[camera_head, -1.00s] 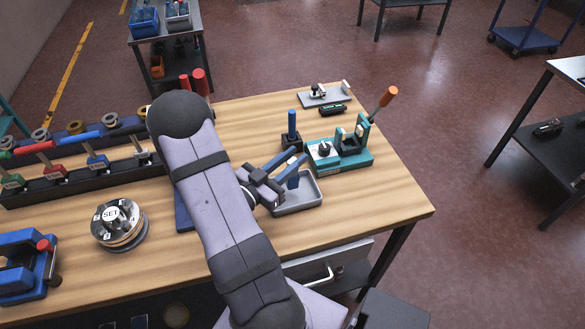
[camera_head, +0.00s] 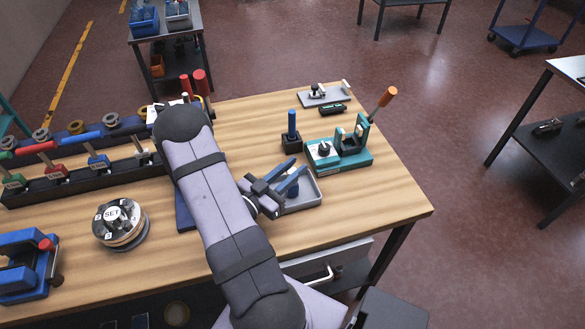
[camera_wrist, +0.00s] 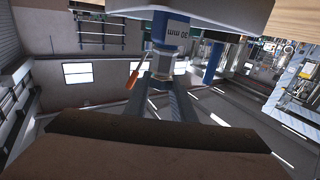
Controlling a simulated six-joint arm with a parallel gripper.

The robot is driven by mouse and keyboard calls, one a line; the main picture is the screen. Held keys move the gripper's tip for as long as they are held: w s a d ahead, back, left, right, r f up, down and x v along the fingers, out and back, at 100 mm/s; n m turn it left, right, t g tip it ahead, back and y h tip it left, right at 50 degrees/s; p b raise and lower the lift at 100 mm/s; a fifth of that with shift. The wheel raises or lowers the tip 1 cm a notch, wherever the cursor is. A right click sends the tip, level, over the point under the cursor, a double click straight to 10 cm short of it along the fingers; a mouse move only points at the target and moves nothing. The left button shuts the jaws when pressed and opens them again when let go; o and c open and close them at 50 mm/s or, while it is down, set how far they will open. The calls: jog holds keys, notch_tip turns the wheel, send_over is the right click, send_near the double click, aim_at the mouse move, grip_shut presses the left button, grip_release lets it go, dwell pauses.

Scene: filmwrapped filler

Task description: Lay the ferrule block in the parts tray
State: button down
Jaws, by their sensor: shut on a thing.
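The ferrule block (camera_wrist: 177,28) is blue with a white "30 mm" label and a metallic part at one end in the wrist view. My gripper (camera_head: 289,172) is shut on it, and the fingers (camera_wrist: 162,84) meet around its metallic part. In the head view the blue block (camera_head: 293,189) shows just below the fingers, over the grey parts tray (camera_head: 317,190). The tray's near left part is hidden by my wrist. In the wrist view the tray (camera_wrist: 225,12) lies close beside the block. I cannot tell whether the block touches the tray floor.
A blue post on a black base (camera_head: 291,142) stands behind the tray. A teal fixture (camera_head: 350,160) with an orange-handled lever (camera_head: 388,96) is at the right. A round SET dial (camera_head: 119,222) and a tool rack (camera_head: 75,178) are left. The table's right front is clear.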

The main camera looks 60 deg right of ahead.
jog(key=shift+f, duration=0.1)
jog(key=c, duration=1.9)
grip_release()
jog(key=shift+f, duration=0.1)
jog(key=o, duration=0.4)
jog(key=shift+r, duration=0.3)
jog(key=shift+w+a+f, duration=0.15)
jog(key=shift+a+f, duration=0.05)
jog(key=shift+a, duration=0.1)
jog(key=b+v, duration=0.4)
jog(key=v, duration=0.7)
jog(key=shift+a+b, duration=0.2)
jog(key=shift+b, duration=0.15)
